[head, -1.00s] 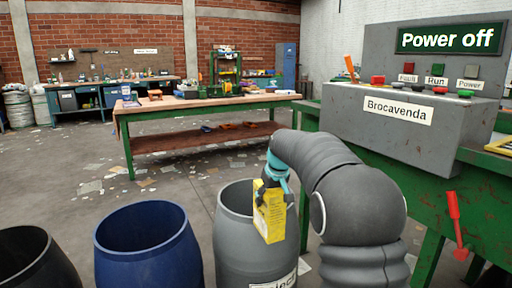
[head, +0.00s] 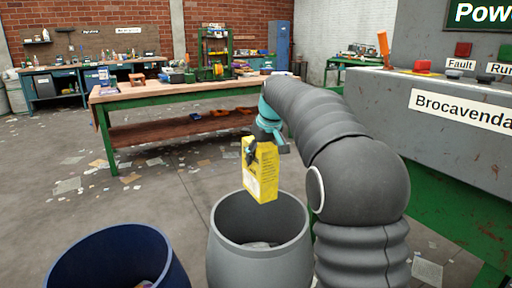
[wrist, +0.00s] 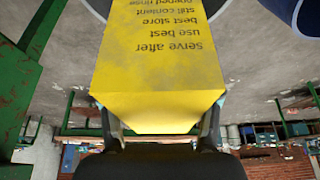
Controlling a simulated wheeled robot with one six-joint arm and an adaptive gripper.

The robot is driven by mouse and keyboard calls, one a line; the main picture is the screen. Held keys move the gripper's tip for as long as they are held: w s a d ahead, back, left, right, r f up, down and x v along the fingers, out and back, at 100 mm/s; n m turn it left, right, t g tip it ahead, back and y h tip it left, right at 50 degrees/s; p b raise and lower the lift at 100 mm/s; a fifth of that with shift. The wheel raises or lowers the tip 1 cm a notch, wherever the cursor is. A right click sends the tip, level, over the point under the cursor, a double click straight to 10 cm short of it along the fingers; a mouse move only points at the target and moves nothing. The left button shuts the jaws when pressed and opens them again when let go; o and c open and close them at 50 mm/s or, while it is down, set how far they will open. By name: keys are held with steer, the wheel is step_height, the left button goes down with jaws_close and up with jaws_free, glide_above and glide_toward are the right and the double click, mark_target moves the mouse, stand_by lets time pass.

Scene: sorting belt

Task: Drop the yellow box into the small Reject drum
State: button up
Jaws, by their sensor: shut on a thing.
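My gripper (head: 255,149) is shut on the yellow box (head: 262,177) and holds it up, nearly upright. In the wrist view the box (wrist: 155,60) fills the upper middle, with dark printed text, between the two fingers (wrist: 160,130). The grey drum (head: 258,266) stands open below the box in the head view. The box's lower end overlaps the drum's far rim in the picture; I cannot tell if it is over the opening or behind it. The drum's label is out of view now.
A blue drum (head: 122,255) stands left of the grey one. Something pale lies inside the grey drum (head: 260,244). A green workbench (head: 180,98) is behind. The grey control console (head: 450,115) is at the right, beside my arm.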

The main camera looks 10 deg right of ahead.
step_height(320, 180, down, 19)
steer(key=b, duration=1.2)
steer(key=shift+f, duration=0.15)
steer(key=shift+w, duration=0.1)
steer(key=o, duration=1)
steer(key=shift+o, duration=0.2)
